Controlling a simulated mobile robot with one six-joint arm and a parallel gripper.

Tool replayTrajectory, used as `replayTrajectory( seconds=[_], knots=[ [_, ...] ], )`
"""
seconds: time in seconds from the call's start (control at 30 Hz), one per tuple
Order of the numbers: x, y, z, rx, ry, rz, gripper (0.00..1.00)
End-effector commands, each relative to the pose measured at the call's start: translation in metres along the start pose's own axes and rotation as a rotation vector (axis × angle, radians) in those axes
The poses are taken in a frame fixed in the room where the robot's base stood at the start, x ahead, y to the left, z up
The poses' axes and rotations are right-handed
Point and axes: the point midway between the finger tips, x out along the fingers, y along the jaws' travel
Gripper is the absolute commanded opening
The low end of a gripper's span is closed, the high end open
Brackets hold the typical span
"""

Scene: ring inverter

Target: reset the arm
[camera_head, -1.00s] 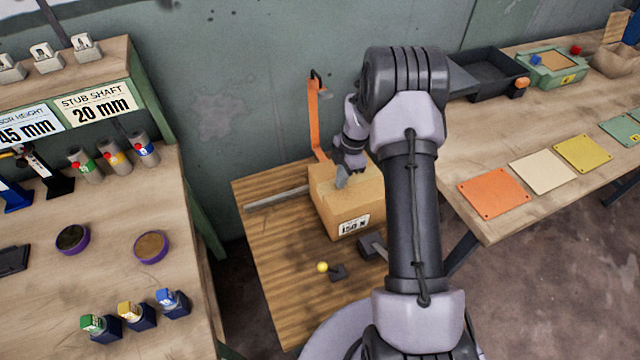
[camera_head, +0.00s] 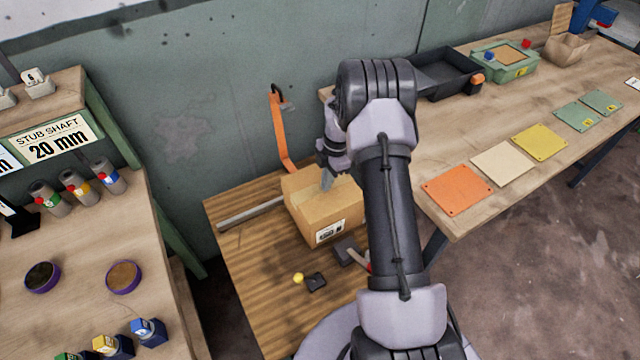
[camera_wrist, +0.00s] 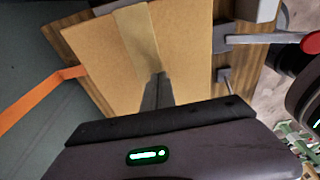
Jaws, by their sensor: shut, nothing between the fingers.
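My gripper (camera_head: 326,180) hangs from the folded arm over a closed cardboard box (camera_head: 329,217) on the low wooden pallet-like table. In the wrist view the fingers (camera_wrist: 157,88) are together and empty, pointing at the tape strip on the box top (camera_wrist: 90,60). I cannot tell from these views whether the fingertips touch the box. My upper arm covers part of the right side of the low table in the head view.
An orange strap (camera_head: 278,135) hangs on the wall behind the box. A grey bar (camera_head: 250,213), a hammer (camera_head: 349,252) and a small yellow-knobbed part (camera_head: 307,280) lie by the box. Benches stand left (camera_head: 75,245) and right (camera_head: 440,150), the right one with coloured plates.

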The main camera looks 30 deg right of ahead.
Motion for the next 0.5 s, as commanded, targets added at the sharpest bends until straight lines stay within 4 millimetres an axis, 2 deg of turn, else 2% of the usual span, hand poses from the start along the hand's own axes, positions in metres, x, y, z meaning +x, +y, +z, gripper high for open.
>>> replayTrajectory(
  seconds=[0.1,0.3,0.5],
  knots=[
    [-0.009,0.000,0.028,0.003,0.000,0.001,0.00],
    [-0.014,0.000,0.067,0.002,0.001,0.001,0.00],
    [-0.015,0.001,0.082,0.000,0.002,0.001,0.00]
  ],
)
